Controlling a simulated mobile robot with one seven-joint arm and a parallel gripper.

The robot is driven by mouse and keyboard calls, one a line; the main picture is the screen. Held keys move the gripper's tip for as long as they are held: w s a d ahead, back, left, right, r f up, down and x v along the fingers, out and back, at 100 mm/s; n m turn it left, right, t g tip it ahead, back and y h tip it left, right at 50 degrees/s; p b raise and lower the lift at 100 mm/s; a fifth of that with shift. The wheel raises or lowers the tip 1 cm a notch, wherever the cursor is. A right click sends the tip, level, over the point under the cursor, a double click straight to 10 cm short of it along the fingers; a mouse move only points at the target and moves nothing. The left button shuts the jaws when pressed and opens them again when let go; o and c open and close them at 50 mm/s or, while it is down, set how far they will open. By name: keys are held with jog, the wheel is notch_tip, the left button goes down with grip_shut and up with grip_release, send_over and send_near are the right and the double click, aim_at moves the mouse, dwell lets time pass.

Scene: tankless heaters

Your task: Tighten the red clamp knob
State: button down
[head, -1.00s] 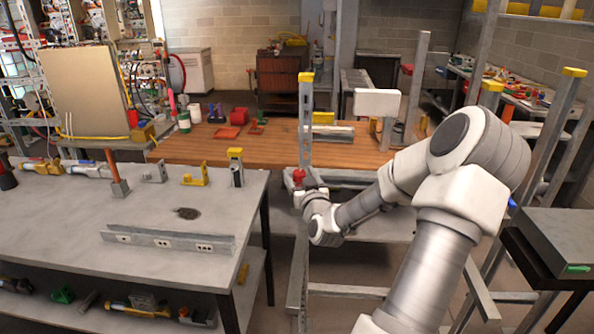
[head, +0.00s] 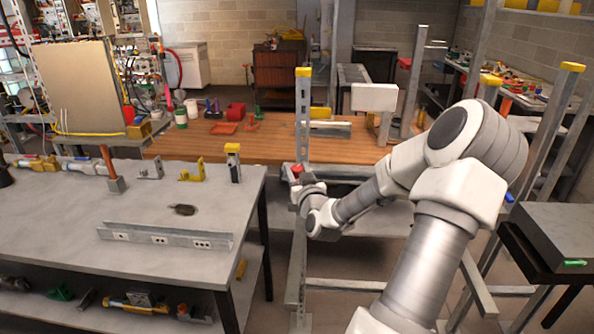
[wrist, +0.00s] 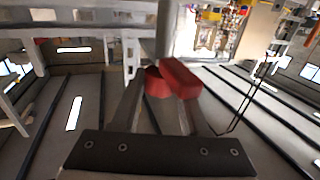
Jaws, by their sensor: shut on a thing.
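The red clamp knob (head: 297,169) sits at the lower part of the upright slotted metal post (head: 303,115) in the head view. My gripper (head: 299,184) is at the knob, and its fingers partly hide it. In the wrist view the red knob (wrist: 180,78) shows as a red bar and a rounded red part between the tips of my gripper (wrist: 162,92). The gripper is shut on it. The exact contact of each fingertip is hard to make out.
A grey workbench (head: 70,225) with a metal channel (head: 165,237) stands to the left. A wooden table (head: 230,140) with red trays is behind. Metal frame rails surround the arm, and a dark box (head: 560,240) stands at right.

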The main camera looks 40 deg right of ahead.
jog(key=shift+f+m+g+h+b, duration=0.15)
jog(key=shift+m+g+h+b, duration=0.35)
jog(key=shift+b, duration=1.1)
jog(key=shift+w+a+h+b, duration=0.1)
jog(key=shift+h+b, duration=0.5)
jog(key=shift+b, duration=0.4)
jog(key=shift+m+g+b, duration=0.4)
jog(key=shift+m+b, duration=0.1)
jog(key=m+g+h+b, duration=0.1)
jog(key=g+h+b, duration=0.1)
jog(key=b, duration=0.1)
jog(key=shift+m, duration=0.4)
jog(key=shift+m+g+h+b, duration=0.75)
jog(key=shift+m+g+h, duration=0.05)
jog(key=shift+g, duration=0.1)
jog(key=m+g, duration=0.1)
jog(key=g+h, duration=0.1)
jog(key=shift+w+r+m+g+h, duration=0.1)
jog(key=shift+r+m+g+h, duration=0.2)
jog(key=shift+m+g, duration=0.1)
jog(key=m+g+h+p, duration=0.1)
jog(key=m+g, duration=0.1)
jog(key=g, duration=0.1)
jog(key=shift+m+g+p, duration=0.3)
jog(key=shift+g+p, duration=0.05)
jog(key=shift+g, duration=0.05)
jog(key=shift+m+g+p, duration=1.6)
jog(key=shift+m+g, duration=0.3)
jog(key=shift+g, duration=1.4)
